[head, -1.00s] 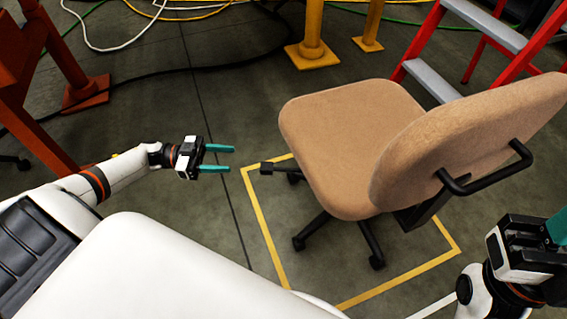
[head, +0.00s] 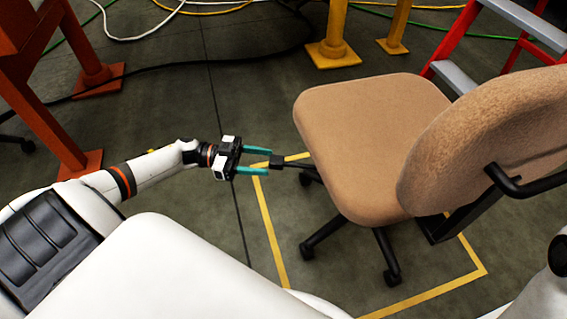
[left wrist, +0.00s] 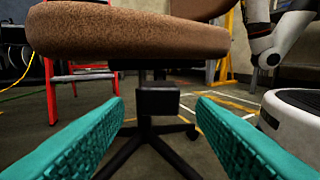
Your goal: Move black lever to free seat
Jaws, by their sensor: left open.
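The black lever (head: 277,161) sticks out to the left from under the tan seat (head: 352,130) of an office chair. In the left wrist view its square black end (left wrist: 158,99) is centred between the fingers. My left gripper (head: 256,161) is open, its two teal fingers on either side of the lever's tip, with gaps to both. They also frame it in the left wrist view (left wrist: 160,125). The tan backrest (head: 490,150) is on the right of the chair. My right gripper is outside the head view; only a bit of my right arm shows at the right edge.
The chair's black base (head: 375,245) stands within a yellow floor outline (head: 440,287). A red step ladder (head: 450,78) is behind the chair. Yellow posts (head: 333,50) and an orange frame (head: 75,150) stand further back. Cables (head: 200,88) lie on the floor; open floor lies left of the chair.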

